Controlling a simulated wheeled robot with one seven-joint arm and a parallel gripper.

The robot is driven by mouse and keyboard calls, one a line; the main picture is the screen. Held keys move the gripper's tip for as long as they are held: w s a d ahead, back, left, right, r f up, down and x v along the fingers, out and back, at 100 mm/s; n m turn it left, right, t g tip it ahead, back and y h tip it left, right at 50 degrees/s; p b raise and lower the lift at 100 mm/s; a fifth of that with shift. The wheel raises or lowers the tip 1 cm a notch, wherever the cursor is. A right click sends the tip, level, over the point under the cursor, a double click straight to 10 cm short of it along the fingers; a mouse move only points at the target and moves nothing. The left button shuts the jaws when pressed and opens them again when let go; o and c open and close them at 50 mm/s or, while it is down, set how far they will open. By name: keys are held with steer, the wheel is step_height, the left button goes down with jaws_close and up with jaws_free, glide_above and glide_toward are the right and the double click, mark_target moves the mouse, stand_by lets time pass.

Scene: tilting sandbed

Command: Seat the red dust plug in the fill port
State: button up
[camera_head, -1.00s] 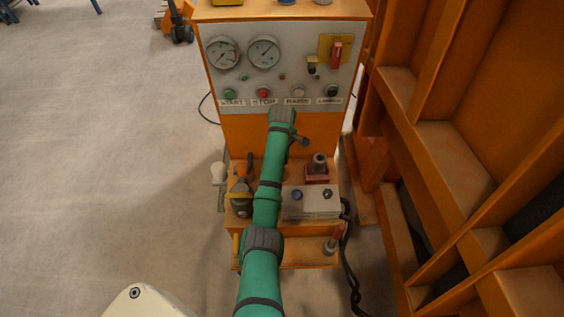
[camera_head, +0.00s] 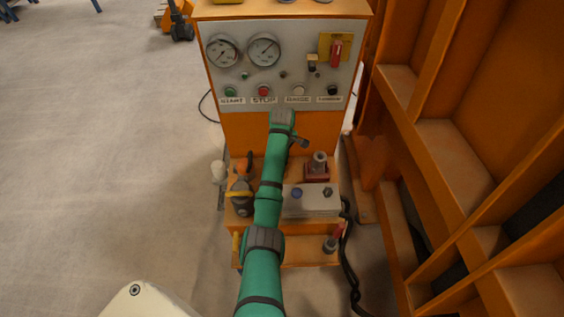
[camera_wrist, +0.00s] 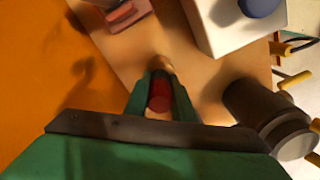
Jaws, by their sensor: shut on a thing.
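The red dust plug (camera_wrist: 160,93) is a small red cylinder with its round end toward the wrist camera. My gripper (camera_wrist: 162,80) is shut on it, with a green finger on each side. The plug is over the tan shelf surface; I cannot tell whether it touches anything. In the head view my green arm hides the gripper and the plug. A pale box (camera_head: 312,205) carries a blue cap (camera_head: 297,194) and a dark fitting (camera_head: 327,193). It also shows at the wrist view's upper right (camera_wrist: 222,30). I cannot make out the fill port with certainty.
A dark fitting on a red base (camera_head: 317,175) stands behind the pale box. The gauge panel (camera_head: 285,65) rises behind the shelf. An orange frame (camera_head: 445,150) fills the right; a black hose (camera_head: 349,265) hangs nearby.

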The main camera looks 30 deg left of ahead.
steer(key=shift+f, duration=0.3)
steer(key=o, duration=1.1)
step_height(320, 180, up, 8)
steer(key=shift+r, duration=0.15)
steer(key=shift+w+a+r, duration=0.15)
steer(key=shift+r, duration=1.1)
